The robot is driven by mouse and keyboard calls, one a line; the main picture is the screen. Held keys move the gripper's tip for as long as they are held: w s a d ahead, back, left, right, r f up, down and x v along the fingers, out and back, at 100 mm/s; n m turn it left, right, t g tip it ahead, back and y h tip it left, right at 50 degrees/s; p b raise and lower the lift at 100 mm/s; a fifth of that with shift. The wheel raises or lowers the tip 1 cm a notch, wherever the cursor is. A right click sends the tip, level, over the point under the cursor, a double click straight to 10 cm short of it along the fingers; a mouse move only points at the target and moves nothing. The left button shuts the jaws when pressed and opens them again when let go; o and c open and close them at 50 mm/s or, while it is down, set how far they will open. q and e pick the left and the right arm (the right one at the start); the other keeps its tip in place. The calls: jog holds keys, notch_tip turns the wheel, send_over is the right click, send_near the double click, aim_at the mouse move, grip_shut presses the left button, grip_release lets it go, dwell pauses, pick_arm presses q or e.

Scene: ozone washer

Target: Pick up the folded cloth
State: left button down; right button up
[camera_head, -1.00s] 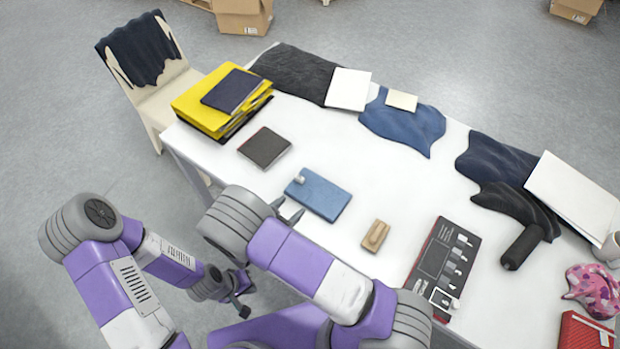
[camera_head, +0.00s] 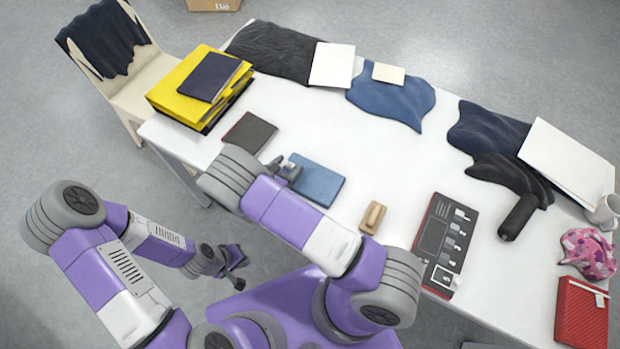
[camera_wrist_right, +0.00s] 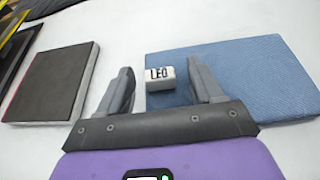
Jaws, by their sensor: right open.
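The folded cloth seems to be the flat blue rectangle (camera_head: 318,183) with a woven-looking surface on the white table. It also shows at the right of the right wrist view (camera_wrist_right: 238,82). A small white block marked "LEO" (camera_wrist_right: 159,78) sits at its left edge. My right gripper (camera_head: 290,168) is open at the cloth's left end. Contact is unclear. My left gripper (camera_head: 236,262) hangs low, off the table; its jaws are too small to judge.
A dark notebook (camera_head: 249,132) lies left of the cloth and a wooden block (camera_head: 373,217) right of it. Yellow folders (camera_head: 190,88) are stacked at the table's left corner. A dark board (camera_head: 443,240) lies further right. The table's centre (camera_head: 340,130) is clear.

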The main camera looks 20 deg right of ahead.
grip_shut()
dwell(0.3)
jog(key=shift+r, duration=0.1)
